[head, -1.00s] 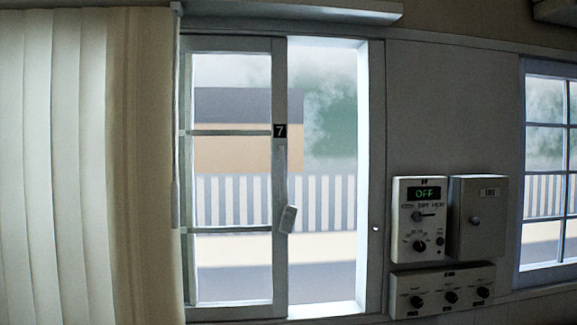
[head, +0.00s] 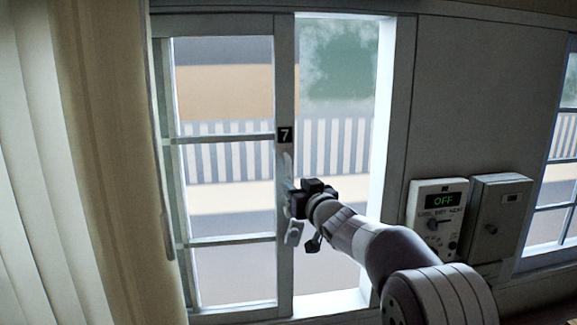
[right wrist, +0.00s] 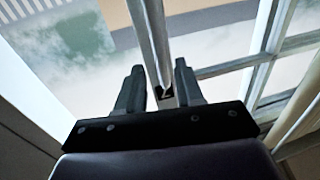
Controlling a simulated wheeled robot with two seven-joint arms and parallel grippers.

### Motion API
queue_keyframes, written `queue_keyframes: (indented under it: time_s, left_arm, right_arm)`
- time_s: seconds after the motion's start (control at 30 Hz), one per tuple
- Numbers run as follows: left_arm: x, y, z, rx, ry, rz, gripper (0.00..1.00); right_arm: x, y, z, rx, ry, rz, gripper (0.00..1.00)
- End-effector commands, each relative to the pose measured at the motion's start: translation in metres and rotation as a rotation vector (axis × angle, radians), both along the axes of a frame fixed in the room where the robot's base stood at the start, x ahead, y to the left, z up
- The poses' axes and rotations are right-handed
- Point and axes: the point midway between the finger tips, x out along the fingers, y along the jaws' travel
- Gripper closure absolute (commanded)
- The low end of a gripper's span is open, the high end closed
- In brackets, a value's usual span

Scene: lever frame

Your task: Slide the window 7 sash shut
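The window 7 sash (head: 285,190) is a grey, three-pane frame at the left of the window opening, with a black "7" plate (head: 285,134) on its right stile. The opening to its right is uncovered. A small pale latch or handle (head: 293,233) hangs at the stile's right edge. My right gripper (head: 291,198) is at the stile, just above that handle. In the right wrist view my right gripper (right wrist: 158,68) is open, its fingers apart with the stile (right wrist: 152,45) showing between and beyond them. Contact cannot be told. My left gripper is not in view.
A pale curtain (head: 85,170) hangs at the far left. The right jamb (head: 398,120) bounds the opening. On the wall to the right are a control panel reading OFF (head: 436,215) and a grey box (head: 496,220). Another window (head: 556,170) is at the far right.

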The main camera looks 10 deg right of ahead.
Motion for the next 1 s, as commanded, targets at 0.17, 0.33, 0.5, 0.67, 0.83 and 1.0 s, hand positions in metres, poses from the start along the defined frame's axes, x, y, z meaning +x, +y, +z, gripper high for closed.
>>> queue_keyframes:
  time_s: [0.17,0.33,0.5,0.67,0.83,1.0]
  left_arm:
    - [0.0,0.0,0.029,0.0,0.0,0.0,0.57]
    - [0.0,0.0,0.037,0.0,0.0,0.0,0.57]
    - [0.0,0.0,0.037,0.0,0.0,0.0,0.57]
    - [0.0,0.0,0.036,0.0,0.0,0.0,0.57]
    - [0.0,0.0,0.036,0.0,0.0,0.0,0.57]
    - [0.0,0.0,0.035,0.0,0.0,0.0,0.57]
  right_arm:
    - [0.034,0.007,0.005,-0.001,0.004,0.001,0.64]
    - [0.049,0.01,0.002,-0.002,0.003,0.0,0.64]
    - [0.052,0.01,0.0,-0.001,0.001,0.0,0.64]
    - [0.052,0.01,0.0,-0.001,0.002,0.0,0.7]
    - [0.052,0.011,0.0,-0.001,0.002,0.0,1.0]
    - [0.052,0.012,-0.001,-0.001,0.002,0.0,1.0]
